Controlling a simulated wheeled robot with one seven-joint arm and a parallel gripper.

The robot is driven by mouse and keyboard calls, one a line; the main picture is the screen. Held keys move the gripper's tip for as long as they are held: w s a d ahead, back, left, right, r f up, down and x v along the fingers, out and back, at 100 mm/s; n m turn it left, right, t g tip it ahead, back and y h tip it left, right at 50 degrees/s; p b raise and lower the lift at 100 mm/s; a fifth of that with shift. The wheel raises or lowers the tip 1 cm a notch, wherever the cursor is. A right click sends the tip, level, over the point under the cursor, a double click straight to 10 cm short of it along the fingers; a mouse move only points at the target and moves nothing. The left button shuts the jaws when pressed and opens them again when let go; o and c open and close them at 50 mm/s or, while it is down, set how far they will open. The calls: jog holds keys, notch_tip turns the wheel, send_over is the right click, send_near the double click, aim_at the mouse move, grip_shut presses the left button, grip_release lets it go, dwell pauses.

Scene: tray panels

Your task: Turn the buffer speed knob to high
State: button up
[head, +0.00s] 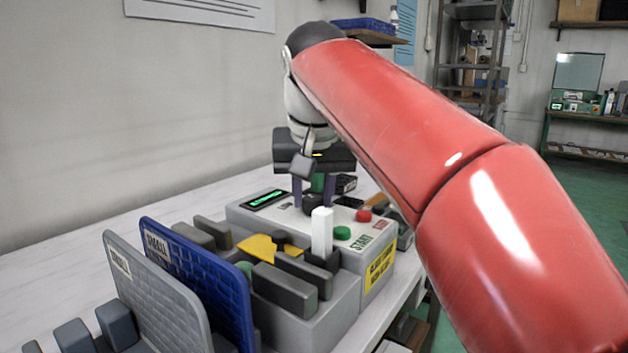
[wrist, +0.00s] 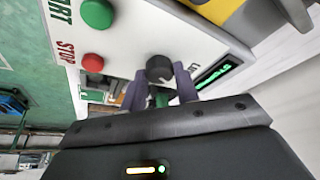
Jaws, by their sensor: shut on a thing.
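The dark round knob (wrist: 159,69) sits on the pale control panel of the machine (head: 240,214), between the red button and the green-lit display. My gripper (wrist: 158,88) has its two purple-grey fingers around the knob, one on each side. In the head view my gripper (head: 311,190) points down onto the panel, and the knob (head: 312,203) shows partly between and below the fingers. The knob's pointer and the speed marks around it cannot be read. A label beside the knob is only partly visible.
A green START button (head: 342,233) and a red STOP button (head: 364,215) stand close to the knob. The display (head: 265,199) lies on its other side. A white upright post (head: 321,232) rises in front. Blue (head: 190,275) and grey (head: 150,290) panels stand at the lower left.

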jog(key=m+h+p, duration=0.1)
jog(key=m, duration=0.1)
jog(key=m+h+p, duration=0.1)
jog(key=m+p, duration=0.1)
jog(key=m, duration=0.1)
jog(key=shift+w+a+r+m, duration=0.1)
jog(key=shift+a+r+m, duration=0.1)
jog(key=shift+m, duration=0.1)
jog(key=m+g+h, duration=0.1)
jog(key=m, duration=0.2)
jog(key=shift+f, duration=0.15)
jog(key=shift+w+a+m+g+h, duration=0.1)
jog(key=shift+m+g+h, duration=0.45)
jog(key=shift+m, duration=1.35)
jog(key=o, duration=1)
jog(key=shift+c, duration=0.2)
